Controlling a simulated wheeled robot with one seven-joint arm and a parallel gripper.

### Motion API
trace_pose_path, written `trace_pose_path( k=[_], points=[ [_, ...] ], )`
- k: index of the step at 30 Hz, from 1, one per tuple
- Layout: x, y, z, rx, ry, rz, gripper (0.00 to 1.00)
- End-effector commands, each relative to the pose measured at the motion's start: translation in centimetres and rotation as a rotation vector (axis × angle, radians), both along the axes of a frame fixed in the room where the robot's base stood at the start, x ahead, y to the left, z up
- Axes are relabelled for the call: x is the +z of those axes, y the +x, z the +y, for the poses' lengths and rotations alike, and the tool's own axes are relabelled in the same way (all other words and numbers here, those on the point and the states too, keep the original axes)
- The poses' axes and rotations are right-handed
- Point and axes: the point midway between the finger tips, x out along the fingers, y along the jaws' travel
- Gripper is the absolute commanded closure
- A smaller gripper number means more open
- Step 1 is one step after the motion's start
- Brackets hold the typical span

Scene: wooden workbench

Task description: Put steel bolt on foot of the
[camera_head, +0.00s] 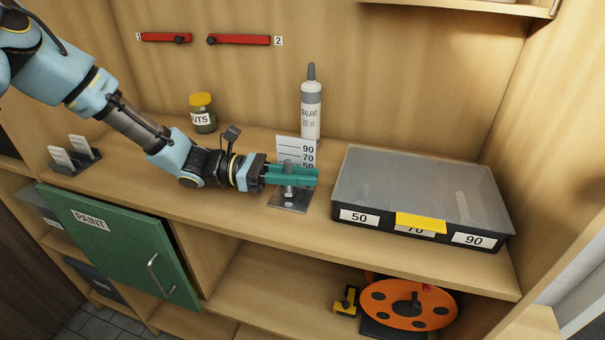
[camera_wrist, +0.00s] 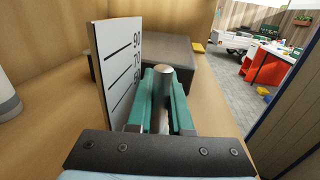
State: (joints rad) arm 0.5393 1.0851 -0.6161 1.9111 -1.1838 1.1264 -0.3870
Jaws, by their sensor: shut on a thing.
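A grey steel bolt (camera_wrist: 161,84) stands upright between the green fingers of my gripper (camera_wrist: 168,106). In the head view my gripper (camera_head: 300,175) is shut on the bolt (camera_head: 288,190), in front of a white height gauge (camera_head: 291,149) marked 90, 70 and 50. The gauge's flat metal foot (camera_head: 301,203) lies on the bench, and the bolt's lower end is over it. I cannot tell whether the bolt touches the foot. In the wrist view the gauge plate (camera_wrist: 112,70) stands just left of the fingers, and the foot is hidden.
A lidded case (camera_head: 425,190) labelled 50, 70, 90 with a yellow latch sits close right of the gauge. A sealant bottle (camera_head: 311,108) and nuts jar (camera_head: 202,115) stand behind. A small rack (camera_head: 75,158) is at left. The bench front edge is near.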

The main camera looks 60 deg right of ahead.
Motion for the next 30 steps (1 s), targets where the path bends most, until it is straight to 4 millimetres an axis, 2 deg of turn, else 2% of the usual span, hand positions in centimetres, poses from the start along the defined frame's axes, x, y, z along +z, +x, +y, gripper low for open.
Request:
trace_pose_path(
  k=[13, 14, 16, 26, 30],
  points=[
    [-1.0, 0.0, 0.0, 0.0, -0.001, 0.0, 1.0],
    [-0.9, 0.0, 0.0, 0.0, -0.001, 0.0, 0.78],
    [-0.9, 0.0, 0.0, 0.0, -0.001, 0.0, 0.7],
    [-0.4, 0.0, 0.0, 0.0, 0.0, -0.001, 0.69],
    [-0.9, 1.7, 0.8, 0.005, -0.001, -0.002, 0.69]
  ],
)
